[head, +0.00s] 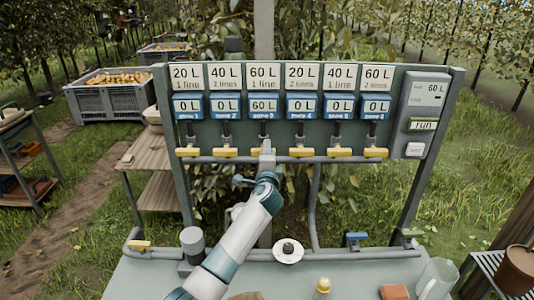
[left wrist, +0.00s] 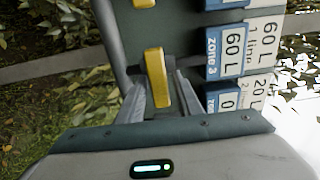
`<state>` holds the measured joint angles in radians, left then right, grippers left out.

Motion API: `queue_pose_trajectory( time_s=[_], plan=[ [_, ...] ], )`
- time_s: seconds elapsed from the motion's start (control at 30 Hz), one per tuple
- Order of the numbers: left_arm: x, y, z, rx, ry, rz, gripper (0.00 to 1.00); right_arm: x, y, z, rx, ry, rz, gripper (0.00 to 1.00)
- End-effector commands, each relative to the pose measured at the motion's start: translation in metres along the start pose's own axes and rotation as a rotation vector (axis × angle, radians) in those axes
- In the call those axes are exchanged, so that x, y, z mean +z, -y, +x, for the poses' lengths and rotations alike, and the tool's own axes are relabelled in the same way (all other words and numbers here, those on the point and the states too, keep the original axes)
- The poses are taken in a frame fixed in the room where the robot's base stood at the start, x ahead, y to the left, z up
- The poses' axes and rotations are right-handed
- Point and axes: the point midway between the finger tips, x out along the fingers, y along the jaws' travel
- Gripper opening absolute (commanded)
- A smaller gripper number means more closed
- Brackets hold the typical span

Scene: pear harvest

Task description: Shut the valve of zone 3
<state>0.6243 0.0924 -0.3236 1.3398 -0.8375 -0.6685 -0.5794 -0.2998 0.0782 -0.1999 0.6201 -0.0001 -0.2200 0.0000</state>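The valve board (head: 405,78) carries six zones, each with a blue counter and a yellow lever. The zone 3 counter (head: 264,106) reads 60 L; the other counters read 0 L. In the left wrist view a yellow lever (left wrist: 157,78), beside the zone 3 label (left wrist: 226,50), lies roughly crosswise, slightly tilted. My left gripper (left wrist: 160,97) is open with one finger on each side of it, with gaps visible. The other levers in the head view lie crosswise. My right gripper is out of view.
A control box (head: 412,110) at the right shows 60 L and a run label. Lower pipes carry a yellow lever (head: 140,245) and a blue one (head: 355,238).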

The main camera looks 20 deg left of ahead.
Motion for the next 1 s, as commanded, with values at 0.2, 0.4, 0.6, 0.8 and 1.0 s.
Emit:
queue_pose_trajectory(
  time_s=[0.2, 0.4, 0.6, 0.8, 1.0],
  plan=[
    [0.0, 0.0, 0.0, 0.001, 0.0, -0.002, 0.38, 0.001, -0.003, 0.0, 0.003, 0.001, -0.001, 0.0],
    [0.0, -0.001, -0.002, 0.001, -0.001, -0.003, 0.38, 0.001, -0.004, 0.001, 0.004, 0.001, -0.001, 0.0],
    [0.0, -0.002, -0.012, 0.0, 0.0, -0.003, 0.38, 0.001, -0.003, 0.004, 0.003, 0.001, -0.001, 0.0],
    [-0.001, -0.003, -0.035, 0.0, -0.002, -0.004, 0.38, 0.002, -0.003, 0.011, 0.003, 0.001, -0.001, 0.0],
    [-0.001, -0.004, -0.066, 0.0, -0.002, -0.005, 0.38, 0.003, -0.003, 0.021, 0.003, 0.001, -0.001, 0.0]
  ],
)
